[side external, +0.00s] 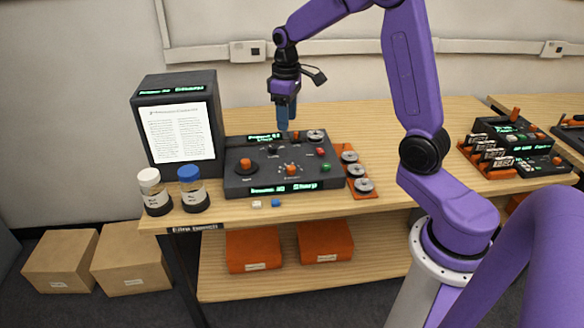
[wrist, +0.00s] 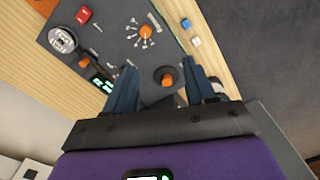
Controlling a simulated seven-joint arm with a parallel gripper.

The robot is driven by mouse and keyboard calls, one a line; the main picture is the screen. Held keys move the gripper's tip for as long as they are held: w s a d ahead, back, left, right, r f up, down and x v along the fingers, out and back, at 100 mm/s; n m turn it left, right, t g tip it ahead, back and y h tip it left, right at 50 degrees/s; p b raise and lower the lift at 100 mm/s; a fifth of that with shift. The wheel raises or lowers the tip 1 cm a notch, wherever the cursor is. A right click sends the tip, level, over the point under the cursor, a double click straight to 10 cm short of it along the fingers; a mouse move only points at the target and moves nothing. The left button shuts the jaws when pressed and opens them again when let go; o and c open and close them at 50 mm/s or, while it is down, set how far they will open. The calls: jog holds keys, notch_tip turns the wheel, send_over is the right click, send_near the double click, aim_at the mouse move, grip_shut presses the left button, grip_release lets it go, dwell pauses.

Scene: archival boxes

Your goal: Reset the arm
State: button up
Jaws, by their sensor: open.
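My purple arm reaches over the table from the right, and my gripper (side external: 284,122) points down above the back part of a dark control panel (side external: 240,183). In the wrist view my gripper (wrist: 160,85) has its two blue fingers spread apart, with nothing between them held. An orange knob (wrist: 168,79) on the panel shows between the fingers. The panel also carries an orange selector knob (side external: 292,169), a red button (side external: 320,151) and a round metal dial (side external: 316,135). The fingertips look above the panel; whether they touch it cannot be told.
A dark box with a lit page (side external: 180,135) stands left of the panel. White-capped (side external: 152,190) and blue-capped (side external: 192,187) jars stand in front of it. Small white (side external: 257,204) and blue (side external: 276,203) blocks lie at the front edge. An orange strip with discs (side external: 361,172) lies right.

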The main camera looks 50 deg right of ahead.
jog(key=s+a+r+n, duration=0.2)
jog(key=s+a+n, duration=0.2)
jog(key=s+a, duration=1)
jog(key=s+f+n, duration=0.1)
jog(key=s+n, duration=0.3)
jog(key=s, duration=1.2)
jog(key=shift+s+a+f+n, duration=0.15)
jog(key=shift+s+a+n, duration=0.15)
jog(key=shift+a+n, duration=0.1)
dwell(0.5)
